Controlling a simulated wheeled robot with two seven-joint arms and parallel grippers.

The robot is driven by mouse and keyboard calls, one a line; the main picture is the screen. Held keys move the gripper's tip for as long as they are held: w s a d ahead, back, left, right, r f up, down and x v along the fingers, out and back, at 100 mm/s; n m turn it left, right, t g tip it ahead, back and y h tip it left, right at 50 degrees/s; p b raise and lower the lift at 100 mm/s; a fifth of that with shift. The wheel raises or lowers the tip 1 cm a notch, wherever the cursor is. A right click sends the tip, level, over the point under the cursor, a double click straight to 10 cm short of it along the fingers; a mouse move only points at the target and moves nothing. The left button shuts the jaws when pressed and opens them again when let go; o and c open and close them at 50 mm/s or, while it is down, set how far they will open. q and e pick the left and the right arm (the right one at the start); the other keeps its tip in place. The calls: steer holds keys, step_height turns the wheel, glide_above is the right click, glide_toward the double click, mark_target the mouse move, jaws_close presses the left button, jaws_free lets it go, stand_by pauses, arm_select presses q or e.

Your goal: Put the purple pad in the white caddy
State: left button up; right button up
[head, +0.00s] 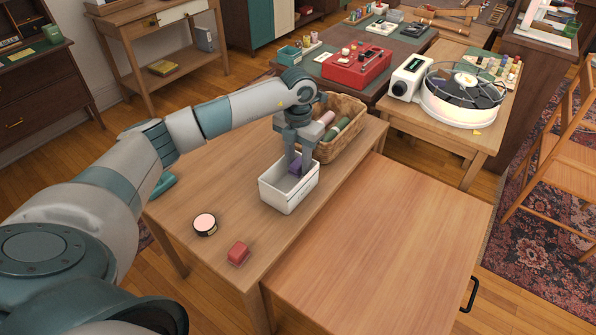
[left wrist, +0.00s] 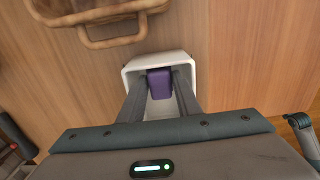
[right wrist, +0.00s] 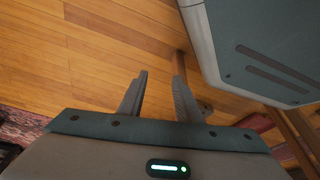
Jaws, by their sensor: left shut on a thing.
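The purple pad (head: 296,167) is between the fingers of my left gripper (head: 296,160), which is shut on it. Pad and fingertips are at the white caddy (head: 286,198), within its rim as seen from above. In the left wrist view the purple pad (left wrist: 159,83) shows between the fingers, with the white caddy (left wrist: 187,68) around it. I cannot tell whether the pad touches the caddy floor. My right gripper (right wrist: 160,78) is open and empty in the right wrist view, with wooden floor behind it.
A wicker basket (head: 348,143) with rolls stands just behind the caddy. A round pink-topped tin (head: 204,224) and a red block (head: 238,253) lie on the table (head: 208,182) nearer me. The lower wooden surface (head: 385,240) at right is clear.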

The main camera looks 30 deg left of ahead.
mark_target(298, 172)
arm_select(q)
steer(key=shift+f, duration=0.2)
step_height(298, 172, down, 3)
steer(key=shift+f, duration=0.15)
steer(key=shift+f, duration=0.1)
steer(key=o, duration=0.6)
steer(key=shift+o, duration=0.6)
